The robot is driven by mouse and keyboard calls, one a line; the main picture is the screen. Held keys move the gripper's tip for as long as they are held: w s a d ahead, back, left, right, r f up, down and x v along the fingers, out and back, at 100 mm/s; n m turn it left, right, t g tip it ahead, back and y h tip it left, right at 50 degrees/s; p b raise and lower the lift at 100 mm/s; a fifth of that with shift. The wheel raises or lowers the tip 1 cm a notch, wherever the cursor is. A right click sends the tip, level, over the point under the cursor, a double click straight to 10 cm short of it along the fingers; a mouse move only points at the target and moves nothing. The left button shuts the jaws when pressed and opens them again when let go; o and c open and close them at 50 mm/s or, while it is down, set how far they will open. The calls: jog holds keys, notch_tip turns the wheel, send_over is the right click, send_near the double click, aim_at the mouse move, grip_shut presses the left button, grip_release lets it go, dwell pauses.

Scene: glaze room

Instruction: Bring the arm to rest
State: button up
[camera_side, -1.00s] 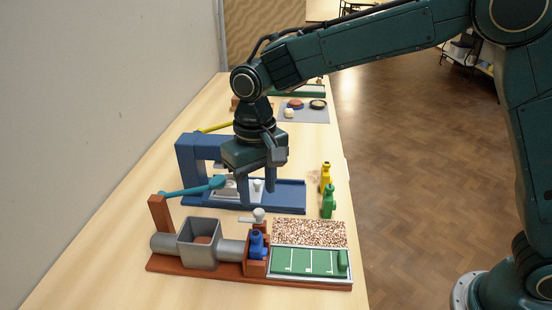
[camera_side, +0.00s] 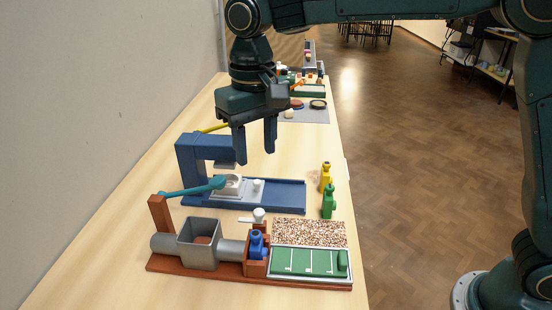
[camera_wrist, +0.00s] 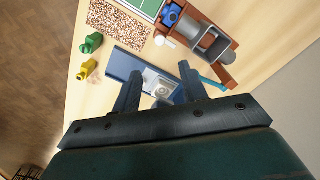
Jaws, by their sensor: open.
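My gripper (camera_side: 255,138) is dark teal and points down, with its two blue-grey fingers apart and nothing between them. In the side view it hangs in the air above the blue press-like stand (camera_side: 192,165). In the wrist view my gripper (camera_wrist: 158,90) has its fingers over the stand's blue base, with a white block with a round hollow (camera_wrist: 158,84) showing between them. The same white block (camera_side: 228,187) sits on the blue base in the side view. My fingers look clear of everything.
A brown-based device with a grey box (camera_side: 200,258) and a teal lever (camera_side: 195,188) stands in front. Beside it are a green lined board (camera_side: 305,262) and a speckled patch (camera_side: 310,232). Yellow (camera_side: 326,177) and green bottles (camera_side: 329,202) stand near the table's right edge. A wall borders the left.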

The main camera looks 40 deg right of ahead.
jog(key=s+d+r+t, duration=0.3)
jog(key=s+d+r, duration=0.2)
jog(key=s+d, duration=0.65)
jog(key=s+d+f+t, duration=0.2)
jog(key=s+d+f, duration=0.3)
jog(key=s+d, duration=0.4)
jog(key=s, duration=0.4)
jog(key=shift+d+t, duration=0.3)
jog(key=shift+d, duration=0.05)
